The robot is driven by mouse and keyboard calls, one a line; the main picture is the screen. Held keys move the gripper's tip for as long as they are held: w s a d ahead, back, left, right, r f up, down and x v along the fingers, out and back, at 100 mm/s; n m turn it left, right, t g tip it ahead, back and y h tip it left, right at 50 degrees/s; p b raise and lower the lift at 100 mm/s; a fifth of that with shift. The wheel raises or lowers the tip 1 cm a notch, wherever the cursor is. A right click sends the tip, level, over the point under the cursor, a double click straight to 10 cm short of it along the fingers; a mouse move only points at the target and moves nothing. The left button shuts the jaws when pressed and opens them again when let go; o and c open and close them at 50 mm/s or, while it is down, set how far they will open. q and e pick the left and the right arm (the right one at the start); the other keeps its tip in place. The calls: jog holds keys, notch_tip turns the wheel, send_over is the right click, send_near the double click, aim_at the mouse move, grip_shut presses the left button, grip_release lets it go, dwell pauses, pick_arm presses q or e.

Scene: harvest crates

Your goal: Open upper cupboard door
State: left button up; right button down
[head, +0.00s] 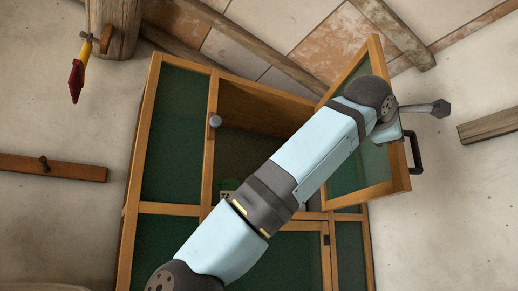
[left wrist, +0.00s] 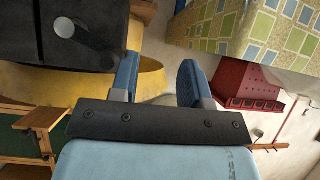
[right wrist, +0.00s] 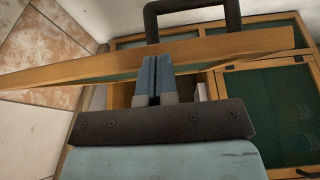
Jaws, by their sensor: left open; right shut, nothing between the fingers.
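The wooden cupboard (head: 152,110) with green panels is in the middle of the head view. Its upper right door (head: 400,183) stands wide open, swung out to the right, with a black bar handle (head: 416,155) on its outer side. The handle also shows at the top of the right wrist view (right wrist: 192,14). My right gripper (right wrist: 153,62) is shut and empty, its fingertips overlapping the wooden edge of the open door in that view; I cannot tell if they touch. My right arm hides part of the door in the head view. My left gripper (left wrist: 160,70) is open and empty, away from the cupboard.
A round knob (head: 215,121) sits on the upright beside the closed left panel. A small jar (head: 228,186) is partly visible inside the cupboard. A red-and-yellow tool (head: 76,78) hangs at left. The left wrist view shows a yellow rounded object (left wrist: 50,85) and a patterned cloth (left wrist: 265,30).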

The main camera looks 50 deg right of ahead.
pick_arm(q)
jog(key=shift+s+d+f+b, duration=0.1)
jog(key=shift+s+f+b, duration=0.1)
jog(key=shift+f+b, duration=0.45)
pick_arm(e)
jog(key=s+d, duration=0.5)
jog(key=d, duration=0.1)
jog(key=shift+d, duration=0.25)
pick_arm(q)
jog(key=shift+f, duration=0.1)
pick_arm(e)
jog(key=shift+w, duration=0.1)
pick_arm(q)
jog(key=shift+w+a+f+b, duration=0.15)
jog(key=shift+a+f+b, duration=0.15)
jog(key=shift+f+b, duration=0.2)
jog(key=shift+w+a+f+b, duration=0.15)
jog(key=shift+a+f+b, duration=0.1)
jog(key=shift+f+b, duration=0.25)
pick_arm(e)
jog(key=s+a, duration=0.1)
jog(key=a, duration=1.2)
jog(key=shift+a, duration=0.15)
pick_arm(q)
jog(key=shift+s, duration=0.1)
pick_arm(e)
jog(key=shift+f, duration=0.1)
